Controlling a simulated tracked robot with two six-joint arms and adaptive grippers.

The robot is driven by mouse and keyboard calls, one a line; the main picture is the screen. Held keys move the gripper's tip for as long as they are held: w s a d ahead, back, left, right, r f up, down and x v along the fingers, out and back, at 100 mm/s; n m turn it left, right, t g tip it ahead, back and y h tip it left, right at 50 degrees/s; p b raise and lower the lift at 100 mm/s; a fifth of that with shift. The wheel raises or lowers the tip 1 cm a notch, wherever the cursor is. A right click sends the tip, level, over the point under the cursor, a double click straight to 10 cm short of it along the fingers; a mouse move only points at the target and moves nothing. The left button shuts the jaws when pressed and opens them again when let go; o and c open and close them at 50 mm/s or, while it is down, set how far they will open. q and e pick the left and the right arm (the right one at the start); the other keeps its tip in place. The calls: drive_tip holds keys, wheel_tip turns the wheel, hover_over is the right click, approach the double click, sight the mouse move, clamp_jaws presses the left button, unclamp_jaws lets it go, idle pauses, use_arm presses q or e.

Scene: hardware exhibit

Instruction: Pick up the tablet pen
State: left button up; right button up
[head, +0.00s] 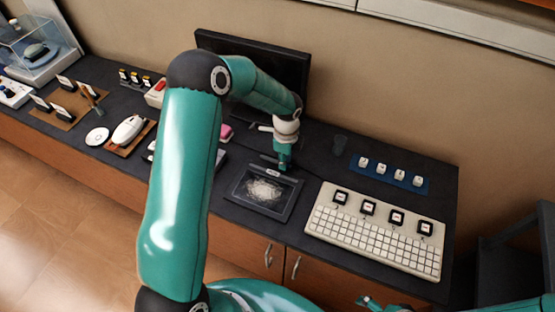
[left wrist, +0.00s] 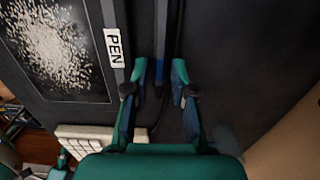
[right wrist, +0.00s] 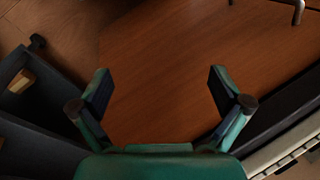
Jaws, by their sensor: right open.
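My left gripper (left wrist: 159,68) is open, with one finger on each side of the pen and gaps visible between. In the head view the left gripper (head: 284,164) points down at the tablet's back edge and hides most of the pen. The dark tablet (head: 236,194) has a speckled pale picture; its "PEN" label (left wrist: 114,48) faces the pen. My right gripper (right wrist: 160,82) is open and empty, above the wooden floor or cabinet front.
A white keyboard (head: 375,232) with several black-framed keys lies right of the tablet. A monitor (head: 290,68) stands at the back wall. Mice and small exhibits fill the left side.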

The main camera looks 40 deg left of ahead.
use_arm(q)
drive_tip(key=shift+f, duration=0.35)
clamp_jaws()
drive_tip(key=shift+r, duration=0.1)
